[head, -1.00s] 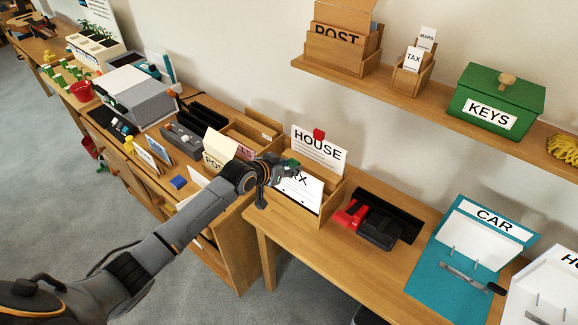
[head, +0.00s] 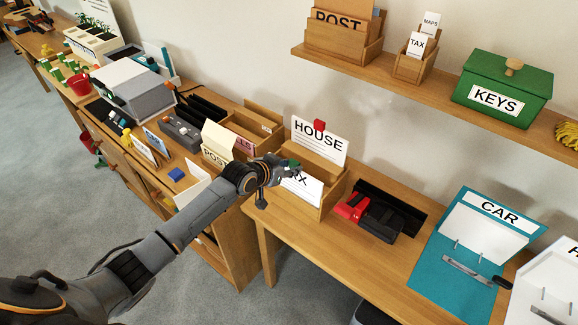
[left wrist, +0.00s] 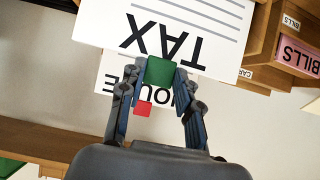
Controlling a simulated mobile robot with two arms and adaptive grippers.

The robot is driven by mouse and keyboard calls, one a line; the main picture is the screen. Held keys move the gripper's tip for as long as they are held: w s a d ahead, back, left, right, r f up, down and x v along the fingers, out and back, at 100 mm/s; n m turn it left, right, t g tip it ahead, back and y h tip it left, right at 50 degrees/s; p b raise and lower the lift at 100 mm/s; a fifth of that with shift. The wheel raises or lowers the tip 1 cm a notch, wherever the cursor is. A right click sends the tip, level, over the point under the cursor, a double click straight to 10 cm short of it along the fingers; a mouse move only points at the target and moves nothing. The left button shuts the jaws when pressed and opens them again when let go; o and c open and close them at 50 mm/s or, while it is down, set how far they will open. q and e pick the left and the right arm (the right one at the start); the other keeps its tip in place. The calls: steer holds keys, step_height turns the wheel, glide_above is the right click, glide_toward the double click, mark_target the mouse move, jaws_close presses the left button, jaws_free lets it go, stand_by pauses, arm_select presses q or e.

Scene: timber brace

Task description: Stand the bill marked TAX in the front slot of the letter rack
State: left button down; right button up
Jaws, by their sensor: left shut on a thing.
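The white bill marked TAX (head: 303,190) has a green tab, and my left gripper (head: 283,168) is shut on that tab. In the left wrist view the green tab (left wrist: 160,72) sits between the fingers, with the bill (left wrist: 165,22) beyond them. The bill is at the front of the wooden letter rack (head: 334,192), its lower edge seemingly behind the front wall; I cannot tell how deep it sits. A HOUSE bill (head: 318,140) with a red tab stands at the back of the rack. My right gripper is not in view.
A red and black device (head: 372,215) lies right of the rack, with a teal CAR clipboard (head: 450,265) farther right. A cream POST card (head: 217,145) and a wooden tray (head: 255,130) stand to the left. A wall shelf (head: 400,80) runs above.

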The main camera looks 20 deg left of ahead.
arm_select(q)
steer(key=shift+f+b, duration=0.35)
steer(key=shift+f, duration=0.2)
steer(key=c, duration=0.8)
jaws_free()
steer(key=shift+c, duration=0.2)
steer(key=o, duration=0.5)
steer(key=shift+c, duration=0.2)
steer(key=shift+r, duration=0.1)
